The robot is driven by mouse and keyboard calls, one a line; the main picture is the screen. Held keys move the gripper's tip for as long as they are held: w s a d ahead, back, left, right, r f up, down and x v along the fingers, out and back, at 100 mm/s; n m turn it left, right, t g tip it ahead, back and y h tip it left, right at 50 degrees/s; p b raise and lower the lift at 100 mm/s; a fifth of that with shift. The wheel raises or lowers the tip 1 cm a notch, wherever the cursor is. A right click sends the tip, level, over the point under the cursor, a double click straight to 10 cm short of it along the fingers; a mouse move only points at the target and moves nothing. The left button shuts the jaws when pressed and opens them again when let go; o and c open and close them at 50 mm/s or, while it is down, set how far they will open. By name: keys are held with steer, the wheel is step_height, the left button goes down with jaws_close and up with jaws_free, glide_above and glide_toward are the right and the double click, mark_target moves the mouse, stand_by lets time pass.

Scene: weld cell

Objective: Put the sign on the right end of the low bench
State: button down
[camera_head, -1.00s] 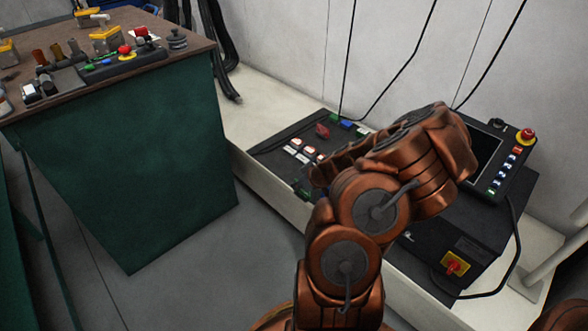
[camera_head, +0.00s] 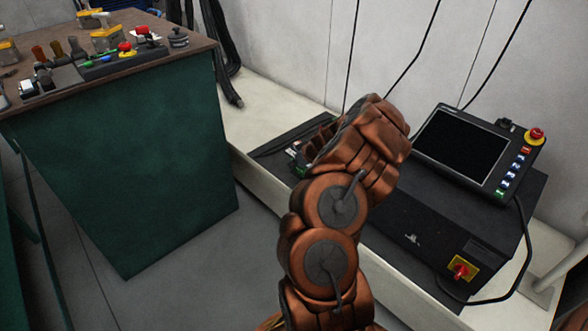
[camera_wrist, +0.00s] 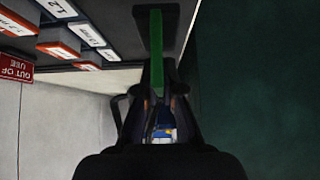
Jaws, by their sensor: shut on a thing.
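In the wrist view, my gripper (camera_wrist: 157,85) is shut on a narrow green piece (camera_wrist: 157,50), seen edge-on, with a dark base (camera_wrist: 143,32) at its far end. It looks like an upright sign; its face is not visible. A red sign reading OUT OF USE (camera_wrist: 16,70) stands at the left, apart from the fingers. The low bench (camera_head: 262,98) is a long pale ledge along the wall in the head view. My arm hides the gripper there; a small green and white thing (camera_head: 296,150) shows beside the arm.
A dark mat (camera_head: 270,149) lies on the bench, mostly behind my arm. White-labelled blocks (camera_wrist: 58,42) show in the wrist view. A black box (camera_head: 420,230) with a screen panel (camera_head: 460,150) fills the bench's right part. A green cabinet (camera_head: 120,160) stands left.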

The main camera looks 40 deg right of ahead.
steer(key=shift+w+d+f, duration=0.2)
steer(key=shift+w+d, duration=0.5)
steer(key=shift+w, duration=0.2)
steer(key=shift+f+b, duration=1.05)
steer(key=shift+f, duration=0.65)
steer(key=shift+f, duration=0.15)
steer(key=c, duration=1.3)
jaws_free()
